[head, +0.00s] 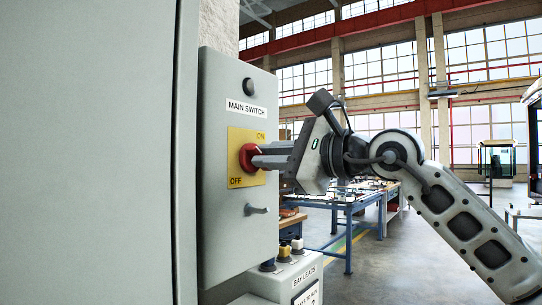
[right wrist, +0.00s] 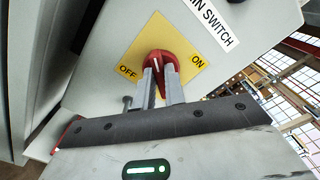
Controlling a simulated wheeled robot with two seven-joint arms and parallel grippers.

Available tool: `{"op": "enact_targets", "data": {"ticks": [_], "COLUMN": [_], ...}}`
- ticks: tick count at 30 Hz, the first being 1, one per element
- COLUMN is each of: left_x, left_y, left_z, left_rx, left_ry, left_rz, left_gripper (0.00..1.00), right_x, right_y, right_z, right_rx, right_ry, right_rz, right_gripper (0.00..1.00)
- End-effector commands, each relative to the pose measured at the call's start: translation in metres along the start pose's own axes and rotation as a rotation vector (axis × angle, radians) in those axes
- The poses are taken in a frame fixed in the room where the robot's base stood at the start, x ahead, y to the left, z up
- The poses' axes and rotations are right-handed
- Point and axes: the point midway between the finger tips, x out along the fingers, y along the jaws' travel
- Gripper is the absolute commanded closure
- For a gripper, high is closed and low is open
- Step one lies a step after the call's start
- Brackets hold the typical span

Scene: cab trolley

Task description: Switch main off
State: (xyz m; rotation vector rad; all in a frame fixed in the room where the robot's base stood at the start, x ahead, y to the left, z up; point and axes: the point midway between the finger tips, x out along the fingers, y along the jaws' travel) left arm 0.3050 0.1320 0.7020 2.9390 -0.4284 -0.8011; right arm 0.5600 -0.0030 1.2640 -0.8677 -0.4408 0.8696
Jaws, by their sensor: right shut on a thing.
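The main switch is a red rotary knob (head: 247,157) on a yellow plate (head: 240,137) marked ON at the upper right and OFF at the lower left. The plate is on the front of a grey box (head: 225,90) labelled MAIN SWITCH. My right gripper (head: 259,156) reaches in from the right and is shut on the knob. In the right wrist view, the two fingers stand on either side of the red knob (right wrist: 157,58), which has a white mark. I cannot tell clearly which label the mark lines up with. My left gripper is not in view.
A large grey cabinet (head: 90,150) fills the left. A black round part (head: 248,86) sits above the plate and a small grey catch (head: 256,210) below it. Blue-legged workbenches (head: 347,240) are behind; the floor at right is open.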

Motion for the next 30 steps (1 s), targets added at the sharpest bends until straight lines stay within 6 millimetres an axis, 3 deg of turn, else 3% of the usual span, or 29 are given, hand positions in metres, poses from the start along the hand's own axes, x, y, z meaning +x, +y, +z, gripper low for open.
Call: {"op": "enact_targets", "data": {"ticks": [15, 30], "left_x": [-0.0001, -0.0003], "left_y": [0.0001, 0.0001], "left_z": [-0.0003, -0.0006], "left_rx": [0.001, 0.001], "left_ry": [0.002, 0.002], "left_rz": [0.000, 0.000], "left_gripper": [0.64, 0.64], "right_x": [-0.0005, -0.0001], "right_y": [0.0025, 0.0044], "right_z": [0.0006, -0.0001], "right_rx": [-0.449, -0.638], "right_ry": [-0.003, -0.004], "right_rz": [-0.001, 0.001], "right_gripper": [1.00, 1.00]}}
